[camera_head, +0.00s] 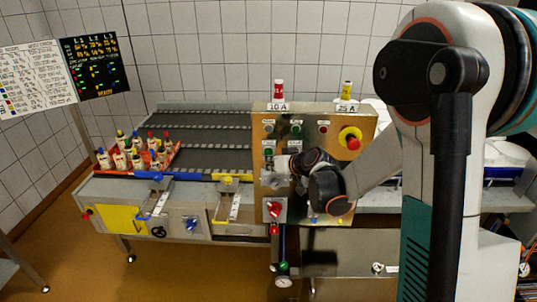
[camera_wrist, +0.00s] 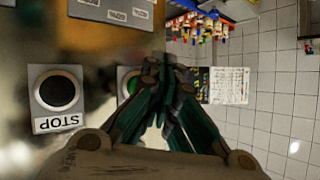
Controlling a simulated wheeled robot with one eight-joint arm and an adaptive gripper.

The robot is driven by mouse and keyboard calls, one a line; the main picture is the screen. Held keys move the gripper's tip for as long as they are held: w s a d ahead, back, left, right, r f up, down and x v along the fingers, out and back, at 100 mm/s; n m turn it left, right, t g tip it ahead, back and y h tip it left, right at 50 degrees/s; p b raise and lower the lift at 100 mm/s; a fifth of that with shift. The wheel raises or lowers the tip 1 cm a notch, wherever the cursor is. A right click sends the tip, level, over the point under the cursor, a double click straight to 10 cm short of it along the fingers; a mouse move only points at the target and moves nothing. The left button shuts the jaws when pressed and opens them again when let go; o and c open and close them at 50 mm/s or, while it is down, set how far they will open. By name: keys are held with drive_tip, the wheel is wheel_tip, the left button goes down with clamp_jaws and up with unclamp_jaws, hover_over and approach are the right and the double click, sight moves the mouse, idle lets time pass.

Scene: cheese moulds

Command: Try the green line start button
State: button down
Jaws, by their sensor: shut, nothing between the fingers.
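The brassy control panel (camera_head: 262,190) stands upright at the middle of the head view. A green button (camera_head: 268,151) sits on its left part, just above and left of my gripper (camera_head: 280,165). In the wrist view a green button (camera_wrist: 131,82) in a pale frame is partly hidden behind the fingers. My gripper (camera_wrist: 166,66) is shut and empty, its fingertips together in front of the panel, right beside that button. I cannot tell whether they touch it. A dark round button (camera_wrist: 58,91) labelled STOP is to the left.
A red emergency button (camera_head: 352,142) on a yellow base is at the panel's upper right. A red rotary switch (camera_head: 274,209) is below my gripper. Red and yellow cylinders (camera_head: 278,89) (camera_head: 346,90) stand on top. A red tray (camera_head: 126,173) of bottles is at left.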

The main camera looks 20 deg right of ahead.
drive_tip(key=shift+w, duration=0.2)
idle(0.4)
drive_tip(key=shift+w+d, duration=0.15)
drive_tip(key=shift+w, duration=0.05)
drive_tip(key=shift+w+d+b, duration=0.15)
drive_tip(key=shift+w+b, duration=0.15)
drive_tip(key=shift+w, duration=0.2)
idle(0.8)
idle(0.3)
drive_tip(key=shift+s+a, duration=0.3)
drive_tip(key=shift+s, duration=0.6)
drive_tip(key=shift+s+a+b, duration=0.15)
drive_tip(key=shift+s+a, duration=0.1)
drive_tip(key=shift+s, duration=0.55)
drive_tip(key=shift+s+a+b, duration=0.1)
drive_tip(key=shift+s+a, duration=0.15)
drive_tip(key=shift+s, duration=0.5)
drive_tip(key=shift+s+a+b, duration=0.15)
drive_tip(key=shift+s+a, duration=0.1)
drive_tip(key=shift+s, duration=0.55)
